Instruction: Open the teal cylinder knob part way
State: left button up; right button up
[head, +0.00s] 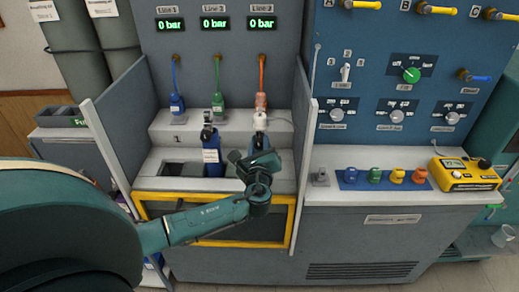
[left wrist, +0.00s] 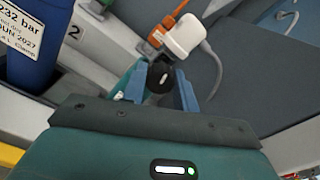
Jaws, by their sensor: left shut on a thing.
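My left gripper (head: 257,155) reaches into the right half of the bench bay, just below a white fitting (head: 260,121) under the orange hose. In the left wrist view its two blue-grey fingers (left wrist: 159,84) are closed on the sides of a round black knob (left wrist: 160,77) with a pale mark. The white fitting (left wrist: 183,38) sits just beyond the knob. My right gripper is not in view.
A blue cylinder (head: 212,158) with a white label stands left of my gripper. Grey side panels (head: 304,125) wall the bay, and a yellow-framed front (head: 215,240) lies below. Line displays (head: 214,23) read 0 bar. A yellow meter (head: 466,174) stands at the right.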

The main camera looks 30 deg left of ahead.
pick_arm(q)
jog(key=n+b, duration=0.2)
jog(key=n, duration=0.1)
jog(key=shift+f, duration=0.1)
jog(key=shift+n, duration=0.6)
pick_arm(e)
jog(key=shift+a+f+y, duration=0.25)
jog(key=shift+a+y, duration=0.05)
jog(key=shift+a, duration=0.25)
pick_arm(q)
jog(key=shift+n+b, duration=0.3)
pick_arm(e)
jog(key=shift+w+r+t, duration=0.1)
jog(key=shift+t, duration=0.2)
pick_arm(q)
jog(key=o, duration=1)
